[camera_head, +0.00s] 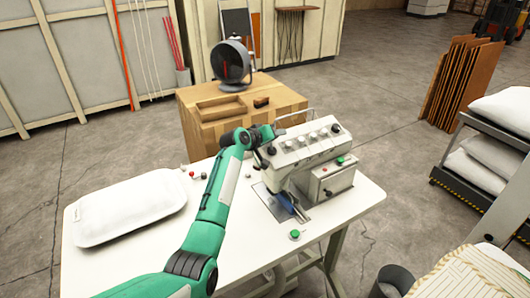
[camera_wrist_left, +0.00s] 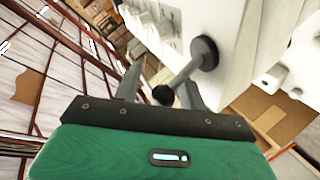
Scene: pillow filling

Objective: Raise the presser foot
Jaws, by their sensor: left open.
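The white sewing machine (camera_head: 305,155) stands on the white table. A blue part (camera_head: 286,202) shows low at its needle plate; I cannot make out the presser foot itself or its height. In the left wrist view a grey lever (camera_wrist_left: 183,74) runs from a dark round pivot (camera_wrist_left: 204,53) on the white machine body to a black ball knob (camera_wrist_left: 163,95). My left gripper (camera_head: 266,134) is at the upper left end of the machine. In the wrist view its open fingers (camera_wrist_left: 160,84) stand on either side of the knob; I cannot tell whether they touch it. My right gripper is out of view.
A white pillow (camera_head: 128,207) lies on the left of the white table (camera_head: 110,268). A wooden workbench (camera_head: 205,127) with a round fan (camera_head: 231,63) stands behind. A green button (camera_head: 295,234) is near the front edge. A dark bin (camera_head: 393,282) stands at the front right.

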